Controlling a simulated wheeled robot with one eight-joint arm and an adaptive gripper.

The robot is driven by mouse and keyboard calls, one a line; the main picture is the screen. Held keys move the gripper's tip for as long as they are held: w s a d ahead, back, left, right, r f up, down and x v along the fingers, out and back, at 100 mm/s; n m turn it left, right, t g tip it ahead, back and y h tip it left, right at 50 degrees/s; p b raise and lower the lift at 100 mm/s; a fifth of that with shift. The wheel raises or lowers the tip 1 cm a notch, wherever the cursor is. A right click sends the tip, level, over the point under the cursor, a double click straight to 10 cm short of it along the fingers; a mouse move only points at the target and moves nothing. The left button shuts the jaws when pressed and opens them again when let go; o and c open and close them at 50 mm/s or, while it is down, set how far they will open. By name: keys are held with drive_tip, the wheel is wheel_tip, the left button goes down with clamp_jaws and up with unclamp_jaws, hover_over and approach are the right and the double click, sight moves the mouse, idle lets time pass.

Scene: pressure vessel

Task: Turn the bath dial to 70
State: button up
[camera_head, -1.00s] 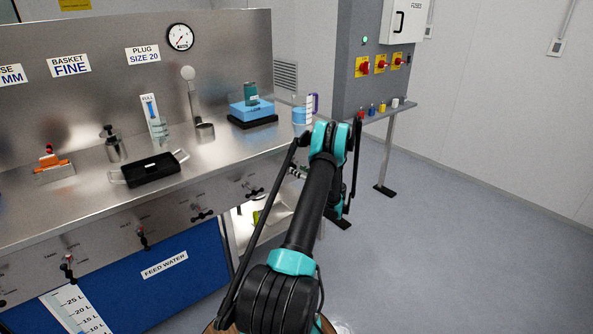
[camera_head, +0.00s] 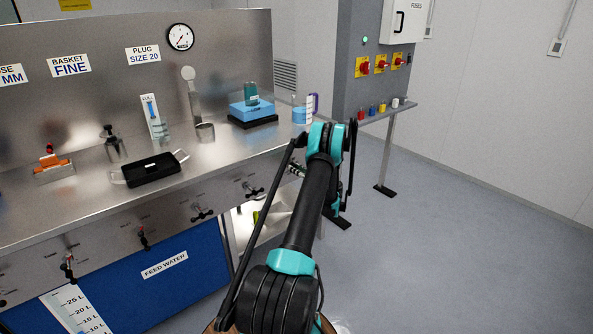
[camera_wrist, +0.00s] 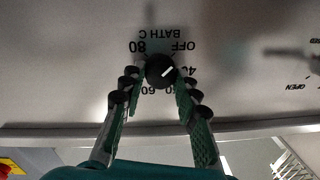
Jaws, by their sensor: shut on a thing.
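The bath dial (camera_wrist: 160,71) is a round black knob with a white pointer line, on a pale metal panel. In the wrist view its markings appear upside down: "BATH C", "OFF", 40, 80 and a partly covered 60. The pointer slants to the picture's upper right, between OFF and 40. My gripper (camera_wrist: 159,76) has one finger on each side of the knob and is closed on it. The fingers partly cover the lower markings. In the head view my arm hides the dial and fingertips.
The steel bench (camera_head: 100,205) runs along the left, with several valve handles on its front. On it are a black tray (camera_head: 153,169), a blue block (camera_head: 252,111) and a measuring jug (camera_head: 301,114). A narrow shelf (camera_head: 390,111) stands beyond my arm. Open floor lies right.

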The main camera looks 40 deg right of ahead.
drive_tip(key=n, duration=1.4)
drive_tip(key=n+h, duration=0.1)
drive_tip(key=n, duration=1.3)
drive_tip(key=shift+s+a+f+h, duration=0.1)
drive_tip(key=shift+a+f+h, duration=0.1)
drive_tip(key=shift+h, duration=0.1)
idle(1.3)
idle(0.6)
drive_tip(key=o, duration=1.2)
drive_tip(key=shift+c, duration=0.2)
